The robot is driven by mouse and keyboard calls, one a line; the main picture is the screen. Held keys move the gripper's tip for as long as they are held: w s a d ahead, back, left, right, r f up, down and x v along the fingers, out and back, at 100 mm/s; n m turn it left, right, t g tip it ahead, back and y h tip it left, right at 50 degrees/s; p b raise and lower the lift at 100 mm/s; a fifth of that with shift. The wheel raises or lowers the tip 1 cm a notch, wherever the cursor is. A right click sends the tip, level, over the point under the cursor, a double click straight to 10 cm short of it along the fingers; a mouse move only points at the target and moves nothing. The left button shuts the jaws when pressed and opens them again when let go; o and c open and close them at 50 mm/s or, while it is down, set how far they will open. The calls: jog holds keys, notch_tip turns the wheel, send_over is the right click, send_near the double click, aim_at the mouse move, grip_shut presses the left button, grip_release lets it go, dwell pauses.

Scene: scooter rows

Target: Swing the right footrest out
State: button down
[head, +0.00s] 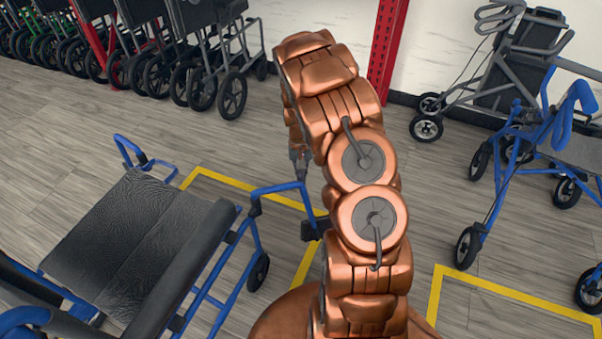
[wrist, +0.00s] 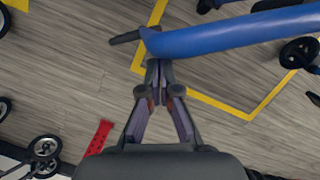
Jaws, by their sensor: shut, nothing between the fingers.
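A wheelchair with a blue frame and black seat (head: 112,245) stands at the left in the head view. Its right footrest (head: 278,189) is a blue tube reaching out from the frame's front corner, bending down to a dark footplate (head: 313,229). The other footrest (head: 137,152) is at the far left corner. My gripper (head: 299,166) is close to the right footrest's tube, partly hidden by my copper arm. In the wrist view my gripper (wrist: 160,70) is shut and empty, its tips right beside the blue tube (wrist: 225,35). I cannot tell whether they touch.
Folded wheelchairs (head: 190,55) line the back wall by a red post (head: 387,45). A grey rollator (head: 500,75) and a blue one (head: 520,140) stand at the right. Yellow floor lines (head: 500,290) mark bays. Bare wooden floor lies between.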

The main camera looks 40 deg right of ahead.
jog(key=shift+s, duration=0.1)
dwell(0.3)
jog(key=m, duration=0.3)
send_over(307, 197)
jog(key=shift+s+a+m+t+y+p, duration=0.25)
jog(key=shift+s+a+m+p, duration=0.1)
jog(key=shift+s+a+m, duration=0.4)
jog(key=shift+s+a+m+t+y+p, duration=0.3)
jog(key=shift+s+a+m, duration=0.2)
jog(key=shift+s+m, duration=0.3)
jog(key=shift+s, duration=0.15)
jog(key=w+d+r+p, duration=0.1)
jog(key=w+d+r, duration=0.2)
jog(key=r, duration=0.6)
jog(key=d, duration=0.2)
jog(key=shift+w+d+r, duration=0.2)
jog(key=shift+d+r, duration=0.1)
jog(key=shift+r, duration=0.1)
